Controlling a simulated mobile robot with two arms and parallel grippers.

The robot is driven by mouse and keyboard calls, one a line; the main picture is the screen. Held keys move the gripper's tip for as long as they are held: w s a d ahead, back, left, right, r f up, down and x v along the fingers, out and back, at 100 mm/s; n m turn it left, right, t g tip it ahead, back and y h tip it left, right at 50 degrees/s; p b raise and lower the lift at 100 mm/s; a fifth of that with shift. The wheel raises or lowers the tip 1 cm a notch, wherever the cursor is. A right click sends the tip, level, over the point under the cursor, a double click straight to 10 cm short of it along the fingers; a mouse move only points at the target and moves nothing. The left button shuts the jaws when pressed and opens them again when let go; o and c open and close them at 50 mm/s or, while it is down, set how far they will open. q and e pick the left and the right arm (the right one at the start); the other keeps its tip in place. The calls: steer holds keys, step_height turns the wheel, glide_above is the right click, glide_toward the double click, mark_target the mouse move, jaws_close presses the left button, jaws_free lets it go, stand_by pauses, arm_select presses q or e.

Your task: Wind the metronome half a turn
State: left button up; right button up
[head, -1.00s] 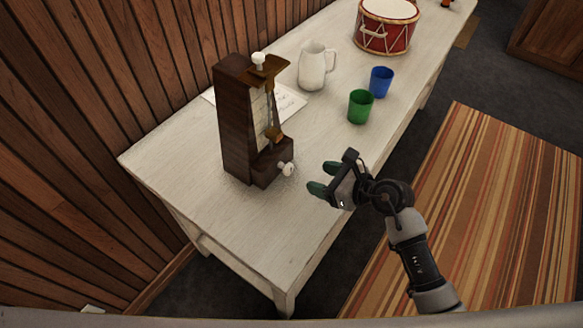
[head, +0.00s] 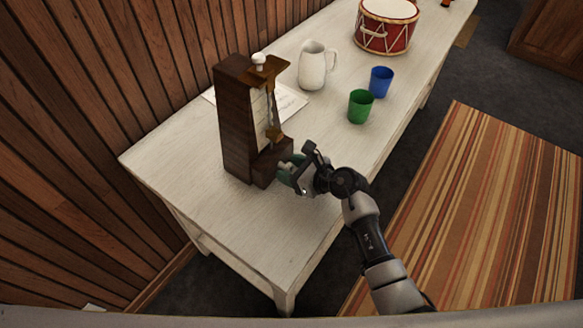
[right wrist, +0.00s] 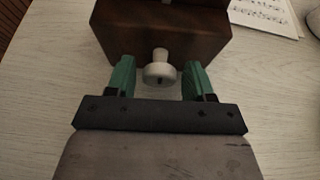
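The metronome (head: 238,125) is a tall dark wooden box standing upright on the white table, with a pale scale and a brass-coloured pendulum part on its front. Its winding key (right wrist: 160,68) is a whitish round knob on the metronome's side, clear in the right wrist view and hidden behind my gripper in the head view. My right gripper (head: 286,172) is at the metronome's lower side. Its green fingers (right wrist: 160,78) are open, one on each side of the key, with visible gaps on both sides. My left gripper is not in view.
On the table (head: 215,208), a white pitcher (head: 312,66), a green cup (head: 360,106), a blue cup (head: 381,81) and a red drum (head: 386,28) stand beyond the metronome. A sheet of music (head: 288,102) lies behind it. The near table corner is clear.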

steer(key=c, duration=0.7)
steer(key=shift+w+d+m+g+y+p, duration=0.1)
steer(key=shift+m+g+y+p, duration=0.35)
steer(key=shift+m, duration=0.45)
steer(key=shift+f+m+g+y, duration=0.1)
steer(key=shift+m+g+y, duration=0.55)
steer(key=shift+m, duration=0.75)
steer(key=shift+w, duration=0.1)
steer(key=o, duration=0.9)
